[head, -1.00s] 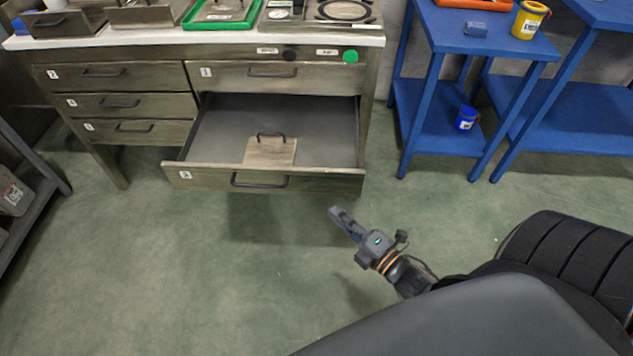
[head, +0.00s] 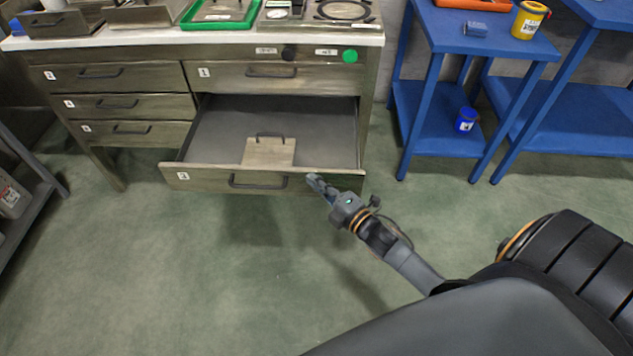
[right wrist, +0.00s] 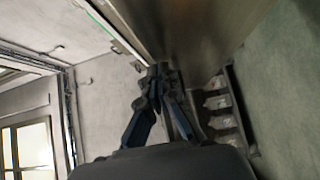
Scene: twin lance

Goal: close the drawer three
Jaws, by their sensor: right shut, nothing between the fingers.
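The open drawer (head: 215,181) is pulled out at the lower right of the workbench in the head view. Its front has a dark bar handle (head: 258,182) and a small number label too blurred to read surely. A wooden block with a handle (head: 268,153) lies in it. My right gripper (head: 313,181) is shut and empty, its tips at the right part of the drawer front, right of the handle. I cannot tell whether they touch it. In the right wrist view the shut fingers (right wrist: 158,74) point towards a brownish panel (right wrist: 205,30). My left gripper is not in view.
The other bench drawers (head: 115,103) are shut. A blue table (head: 440,105) stands to the right, with a blue cup (head: 466,120) on its lower shelf. A grey rack (head: 30,195) is at the far left. The floor before the drawer is clear.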

